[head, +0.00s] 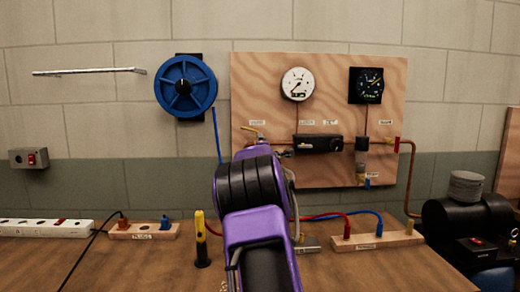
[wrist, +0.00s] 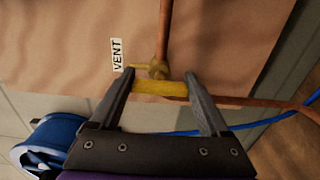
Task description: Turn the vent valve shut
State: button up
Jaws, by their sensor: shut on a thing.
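The vent valve (wrist: 157,70) is a brass body on a copper pipe, beside a white label reading VENT (wrist: 118,55). Its yellow handle (wrist: 160,88) lies crosswise in the wrist view, in line with the span of my fingers. My gripper (wrist: 165,90) is shut on this handle, with one dark finger at each end. In the head view my purple and black arm hides the gripper and most of the valve. A yellow piece (head: 250,129) shows just above the arm at the board's left; I cannot tell if it is the gripped handle.
The wooden board (head: 330,85) carries a white gauge (head: 297,84), a black gauge (head: 370,85) and copper piping. A blue reel (head: 185,86) hangs to its left. On the bench stand a yellow and black tool (head: 201,240), a socket block (head: 375,240) and black equipment (head: 465,225).

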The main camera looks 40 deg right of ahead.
dwell(0.5)
jog(key=o, duration=1.2)
jog(key=v, duration=1.7)
jog(key=shift+s, duration=0.2)
jog(key=shift+a, duration=0.1)
